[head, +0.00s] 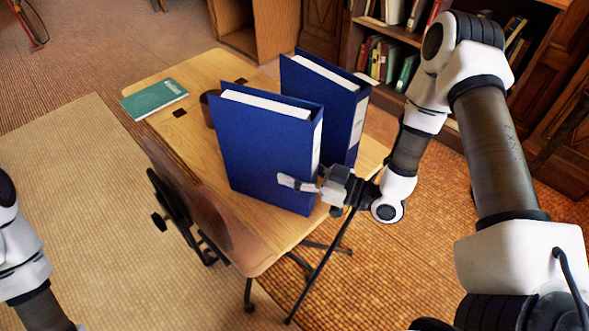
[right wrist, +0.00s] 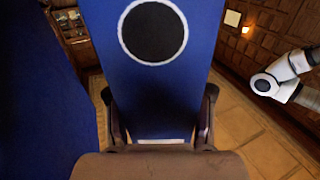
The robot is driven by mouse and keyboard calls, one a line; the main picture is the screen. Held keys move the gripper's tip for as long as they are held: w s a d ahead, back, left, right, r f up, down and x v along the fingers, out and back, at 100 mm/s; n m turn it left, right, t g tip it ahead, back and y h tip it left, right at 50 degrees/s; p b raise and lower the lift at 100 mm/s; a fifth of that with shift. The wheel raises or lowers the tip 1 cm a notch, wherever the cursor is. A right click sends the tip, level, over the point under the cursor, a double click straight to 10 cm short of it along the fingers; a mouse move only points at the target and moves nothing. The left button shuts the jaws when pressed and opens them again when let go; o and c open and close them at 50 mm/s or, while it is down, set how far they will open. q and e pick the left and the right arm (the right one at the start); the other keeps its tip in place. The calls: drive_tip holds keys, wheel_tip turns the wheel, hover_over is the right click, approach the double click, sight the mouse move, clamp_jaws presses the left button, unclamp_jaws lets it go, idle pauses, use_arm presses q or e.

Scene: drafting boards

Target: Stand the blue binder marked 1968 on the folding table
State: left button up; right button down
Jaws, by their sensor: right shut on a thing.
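Two blue binders stand upright on the wooden folding table (head: 170,75). My right gripper (head: 312,187) is shut on the nearer blue binder (head: 262,150), low on its spine side. One finger lies on its front cover; the other is hidden in the head view. In the right wrist view, both fingers (right wrist: 158,105) straddle its spine (right wrist: 160,85), which has a round black finger hole. I cannot tell if its base touches the table. The other blue binder (head: 345,105) stands just behind. Both have pale spine labels, too small to read. My left gripper is out of view.
A green book (head: 155,97) lies at the table's far left corner. A dark brown cup-like object (head: 209,110) is partly hidden behind the nearer binder. A dark chair (head: 180,205) stands against the left side. Bookshelves (head: 395,62) are behind. The table's near end is clear.

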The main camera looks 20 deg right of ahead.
drive_tip(key=shift+f, duration=0.1)
drive_tip(key=shift+c, duration=2.2)
unclamp_jaws()
drive_tip(key=shift+s+d, duration=0.15)
drive_tip(key=p+v, duration=0.3)
drive_tip(key=v, duration=0.8)
drive_tip(key=shift+s+d, duration=0.25)
